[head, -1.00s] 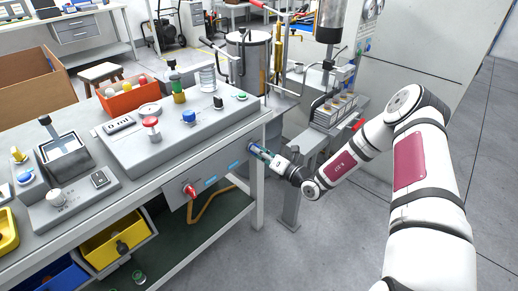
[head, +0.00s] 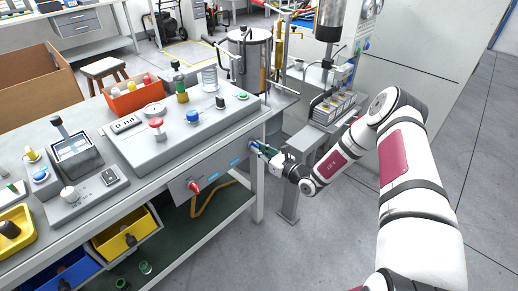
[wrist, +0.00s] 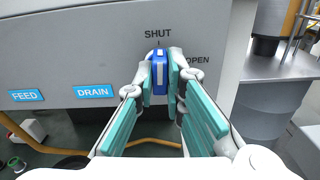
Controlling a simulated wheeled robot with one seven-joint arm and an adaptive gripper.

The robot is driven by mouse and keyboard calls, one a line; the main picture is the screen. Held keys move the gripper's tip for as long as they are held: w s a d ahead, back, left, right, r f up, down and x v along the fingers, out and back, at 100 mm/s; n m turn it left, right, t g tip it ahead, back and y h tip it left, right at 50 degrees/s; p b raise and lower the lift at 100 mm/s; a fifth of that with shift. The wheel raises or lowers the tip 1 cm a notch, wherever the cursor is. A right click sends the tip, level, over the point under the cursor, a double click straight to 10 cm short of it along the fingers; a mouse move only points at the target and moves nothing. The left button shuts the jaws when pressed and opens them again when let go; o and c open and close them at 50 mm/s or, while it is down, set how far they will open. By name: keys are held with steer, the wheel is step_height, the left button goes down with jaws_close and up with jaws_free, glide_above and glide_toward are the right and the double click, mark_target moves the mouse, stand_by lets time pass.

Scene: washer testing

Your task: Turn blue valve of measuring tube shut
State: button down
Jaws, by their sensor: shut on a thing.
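The blue valve (wrist: 158,76) is on the grey front panel of the bench, at its right end. Its handle stands upright, in line with the mark under the printed word SHUT (wrist: 158,32). The word OPEN (wrist: 197,60) is to its right. My gripper (wrist: 161,72) has its teal-padded fingers on both sides of the handle, shut on it. In the head view, my gripper (head: 262,150) reaches the panel from the right, and its fingers largely hide the valve. The measuring tube cannot be made out clearly.
A red valve (head: 194,187) sits further left on the same panel, near the blue FEED (wrist: 25,95) and DRAIN (wrist: 93,91) labels. A metal tank (head: 250,55) stands behind the bench's right end. Open floor (head: 320,240) lies to the right of the bench.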

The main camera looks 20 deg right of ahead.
steer(key=shift+n, duration=0.5)
steer(key=c, duration=1.7)
jaws_free()
steer(key=shift+o, duration=0.2)
steer(key=shift+s+d, duration=0.1)
steer(key=v, duration=1.1)
steer(key=shift+s+d, duration=0.25)
steer(key=shift+s, duration=0.1)
steer(key=shift+f, duration=0.1)
